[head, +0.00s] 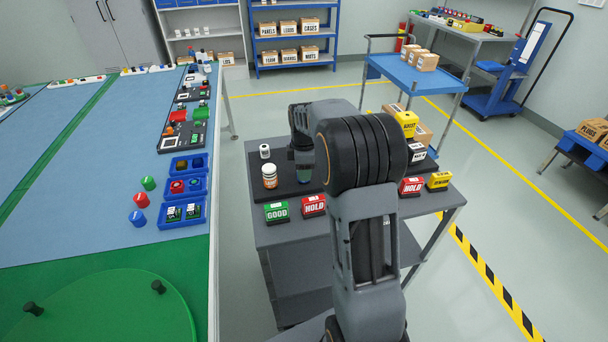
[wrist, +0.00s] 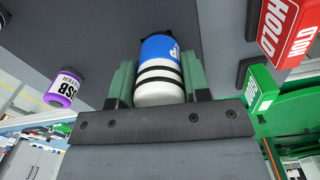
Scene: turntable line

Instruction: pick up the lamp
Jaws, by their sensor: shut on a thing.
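The lamp (wrist: 159,86) is a white cylinder with black bands and a blue label; only a letter or two, ending in P, can be read. It stands between the green fingers of my gripper (wrist: 158,78) in the wrist view, and the gripper is shut on it. In the head view my gripper (head: 301,163) is over the dark mat on the grey cart, left of my arm.
On the grey cart (head: 285,247), a white bottle with an orange label (head: 270,177) stands left of my gripper. Green GOOD (head: 276,212) and red HOLD (head: 313,205) blocks line the front edge. The blue-topped table (head: 95,175) is left.

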